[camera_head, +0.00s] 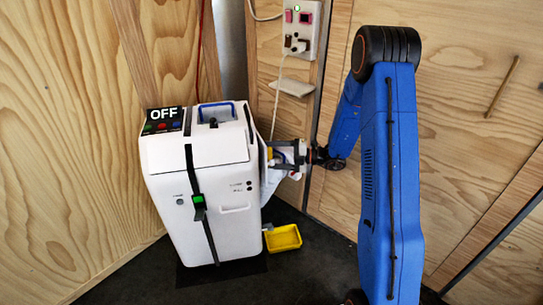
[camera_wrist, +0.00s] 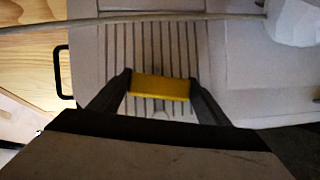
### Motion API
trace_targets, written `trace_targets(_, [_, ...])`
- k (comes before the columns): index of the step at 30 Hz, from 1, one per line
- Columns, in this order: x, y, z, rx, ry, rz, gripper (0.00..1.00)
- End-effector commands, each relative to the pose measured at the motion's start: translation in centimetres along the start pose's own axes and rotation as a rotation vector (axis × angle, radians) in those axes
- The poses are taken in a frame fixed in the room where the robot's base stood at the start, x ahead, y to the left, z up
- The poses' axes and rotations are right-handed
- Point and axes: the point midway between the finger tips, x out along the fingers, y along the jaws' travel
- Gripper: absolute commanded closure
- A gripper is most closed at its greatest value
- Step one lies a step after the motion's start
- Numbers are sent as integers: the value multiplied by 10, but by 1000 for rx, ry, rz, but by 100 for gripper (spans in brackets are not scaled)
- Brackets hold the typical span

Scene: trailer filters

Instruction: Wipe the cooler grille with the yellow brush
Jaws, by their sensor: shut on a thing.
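The cooler (camera_head: 200,170) is a white box standing upright in the corner, with a black strap down its front. Its grille (camera_wrist: 143,48) shows in the wrist view as a panel of dark vertical slots. My gripper (camera_wrist: 160,84) is shut on the yellow brush (camera_wrist: 160,88), which lies crosswise between the fingers in front of the grille's lower part. I cannot tell whether the brush touches the slots. In the head view my gripper (camera_head: 284,156) is at the cooler's right side. The grille is hidden from that side, and the brush is hard to make out there.
A pale cable (camera_wrist: 100,20) crosses above the grille, and a white, crumpled-looking thing (camera_wrist: 294,22) is at the upper right. A socket panel (camera_head: 299,30) with a plugged cord is on the wall. A yellow tray (camera_head: 283,239) lies on the dark floor. Wooden walls stand close behind.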

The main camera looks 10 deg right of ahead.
Motion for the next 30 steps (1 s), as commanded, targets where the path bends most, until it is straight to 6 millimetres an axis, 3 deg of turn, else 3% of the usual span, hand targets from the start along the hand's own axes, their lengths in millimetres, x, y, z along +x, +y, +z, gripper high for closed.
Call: trace_targets(30, [14,0,-9,-1,0,0,48])
